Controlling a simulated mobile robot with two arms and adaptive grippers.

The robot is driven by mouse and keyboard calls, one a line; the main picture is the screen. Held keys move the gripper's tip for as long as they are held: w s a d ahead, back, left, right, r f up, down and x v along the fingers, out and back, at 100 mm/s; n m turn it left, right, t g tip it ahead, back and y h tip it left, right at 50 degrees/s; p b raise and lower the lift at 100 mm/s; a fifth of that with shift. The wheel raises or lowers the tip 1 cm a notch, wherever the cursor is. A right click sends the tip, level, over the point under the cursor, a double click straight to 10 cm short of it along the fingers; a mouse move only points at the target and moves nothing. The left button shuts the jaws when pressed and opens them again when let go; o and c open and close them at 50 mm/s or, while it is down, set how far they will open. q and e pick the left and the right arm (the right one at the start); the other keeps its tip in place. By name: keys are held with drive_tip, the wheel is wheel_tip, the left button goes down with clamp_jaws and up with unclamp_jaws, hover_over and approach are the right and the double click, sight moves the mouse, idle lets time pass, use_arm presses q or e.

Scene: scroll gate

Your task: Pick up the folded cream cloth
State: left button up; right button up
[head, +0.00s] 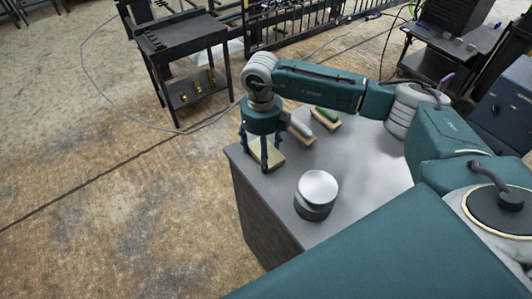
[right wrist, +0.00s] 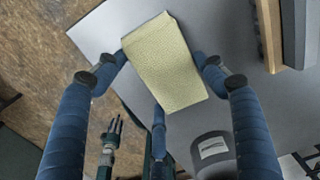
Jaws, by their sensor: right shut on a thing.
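The folded cream cloth (head: 274,158) is a pale yellowish pad at the far left corner of the grey table in the head view. In the right wrist view the cloth (right wrist: 164,65) is a textured rectangle between the fingers. My right gripper (head: 262,152) points down over it, with its blue fingers around the cloth. In the right wrist view my right gripper (right wrist: 160,68) is shut on the cloth, with fingertips at its left and right edges. I cannot tell whether the cloth touches the table.
A dark round canister with a pale lid (head: 317,187) stands on the grey table (head: 362,165). Two wood-based blocks, one grey-topped (head: 300,129) and one green-topped (head: 326,117), lie just right of the gripper. A black cart (head: 185,60) stands beyond on the floor.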

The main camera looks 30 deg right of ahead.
drive_tip(key=shift+r, duration=0.5)
drive_tip(key=shift+r+b, duration=1.7)
drive_tip(key=shift+r, duration=7.8)
